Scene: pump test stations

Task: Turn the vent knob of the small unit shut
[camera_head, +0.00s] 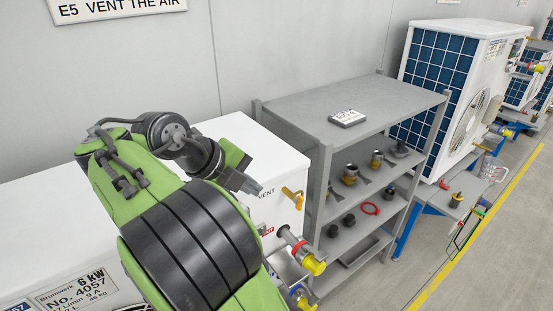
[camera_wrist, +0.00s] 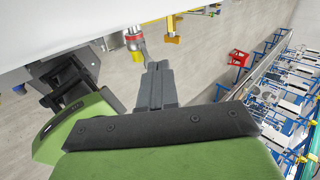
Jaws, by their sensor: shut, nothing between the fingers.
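The small unit (camera_head: 285,160) is a white box, marked 6 kW and No. 4057, partly hidden behind my arm in the head view. Its vent knob (camera_head: 293,195) is a yellow-orange lever on the right end face, beside the word VENT. My gripper (camera_head: 258,190) is shut and empty, pointing at that end, a little left of the knob in the picture and apparently apart from it. In the wrist view my shut fingers (camera_wrist: 158,68) point toward a yellow fitting (camera_wrist: 172,38), which may be the knob; I cannot tell.
Pipe fittings with a yellow cap (camera_head: 314,265) stick out below the knob. A grey shelf rack (camera_head: 345,95) with several fittings stands close on the right. A larger white unit (camera_head: 490,45) is beyond it. Open floor with a yellow line (camera_head: 480,225) lies at right.

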